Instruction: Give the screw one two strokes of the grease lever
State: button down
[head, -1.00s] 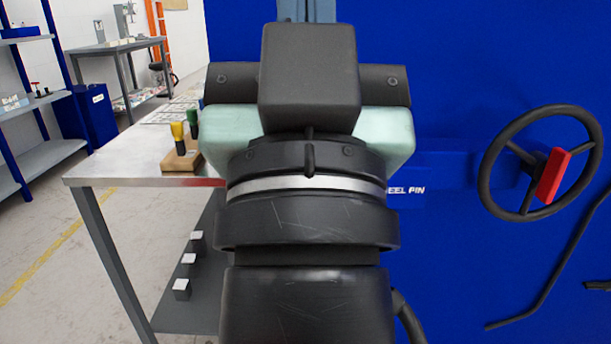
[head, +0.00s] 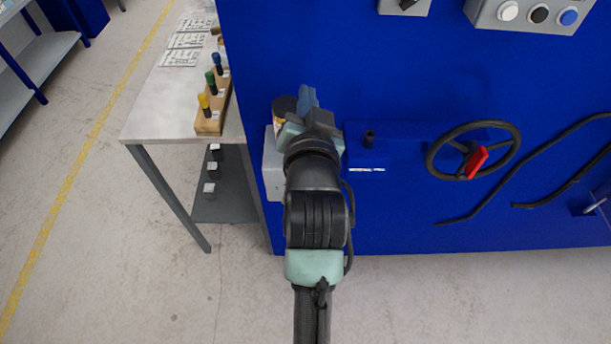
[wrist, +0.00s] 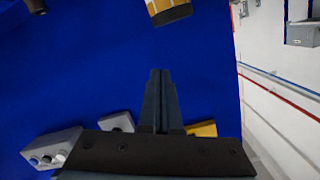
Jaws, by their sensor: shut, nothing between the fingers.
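My gripper (head: 308,98) is raised in front of the blue machine (head: 480,75), its slim fingers pressed together with nothing between them. They also show in the wrist view (wrist: 160,85), pointing along the blue face. A dark-capped canister with a yellowish band (head: 284,112) stands just left of my gripper, partly hidden by it, over a grey box (head: 271,165). A yellow and white banded cylinder with a dark end (wrist: 168,10) is at the top of the wrist view, apart from my fingertips. I cannot make out the grease lever or any marking for screw one.
A handwheel with a red grip (head: 476,160) is on the right of the machine. A dark stub (head: 369,138) stands on a blue ledge. A button box (head: 535,14) is above. A bench (head: 165,115) at left holds a wooden block with coloured handles (head: 209,124).

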jog(key=s+f+m+g+p, duration=0.3)
jog(key=s+f+g+p, duration=0.3)
jog(key=p, duration=1.4)
jog(key=s+g, duration=0.1)
jog(key=s, duration=0.3)
jog(key=shift+s+a+f+p, duration=0.25)
jog(key=shift+p, duration=0.1)
notch_tip(320, 180, down, 8)
jog(key=b, duration=0.7)
jog(key=shift+r, duration=0.1)
jog(key=shift+f+b, duration=0.4)
jog(key=shift+f, duration=0.05)
jog(key=shift+f, duration=0.4)
jog(key=shift+f+b, duration=1.2)
jog(key=shift+f, duration=0.2)
dwell(1.2)
